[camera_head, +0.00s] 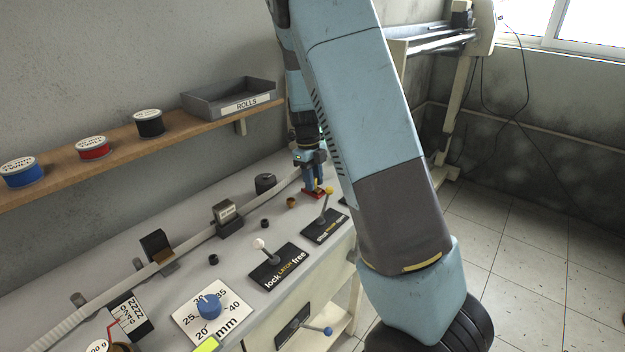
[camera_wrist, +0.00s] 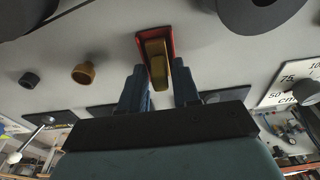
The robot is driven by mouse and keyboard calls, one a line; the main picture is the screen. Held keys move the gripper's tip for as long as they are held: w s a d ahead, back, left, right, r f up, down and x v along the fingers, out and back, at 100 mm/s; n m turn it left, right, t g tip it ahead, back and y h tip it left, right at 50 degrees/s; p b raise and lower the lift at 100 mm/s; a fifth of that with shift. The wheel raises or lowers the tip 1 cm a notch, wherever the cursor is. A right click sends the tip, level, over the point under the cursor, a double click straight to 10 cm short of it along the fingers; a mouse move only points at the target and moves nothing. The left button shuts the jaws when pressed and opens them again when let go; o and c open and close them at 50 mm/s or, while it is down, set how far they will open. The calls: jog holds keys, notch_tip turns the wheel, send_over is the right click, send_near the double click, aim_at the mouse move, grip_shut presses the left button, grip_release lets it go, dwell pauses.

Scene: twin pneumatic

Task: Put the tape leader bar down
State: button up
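A yellow-brown bar-like piece (camera_wrist: 154,62), which I take to be the tape leader bar, is at a red base (camera_wrist: 140,42) on the pale bench top in the wrist view. My gripper (camera_wrist: 160,80) has its two blue fingers apart, one on each side of the piece. A gap shows beside the left finger; contact at the right finger is unclear. In the head view my gripper (camera_head: 313,184) points down at the red base (camera_head: 313,194), low over the bench. The bar itself is hidden there by the fingers.
A yellow-knobbed lever (camera_head: 328,191) stands close to the right of my gripper. A white-knobbed lever (camera_head: 259,244) and blue dial (camera_head: 209,304) are nearer the front.

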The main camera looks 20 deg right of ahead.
jog(key=shift+o, duration=1.2)
jog(key=shift+r, duration=0.1)
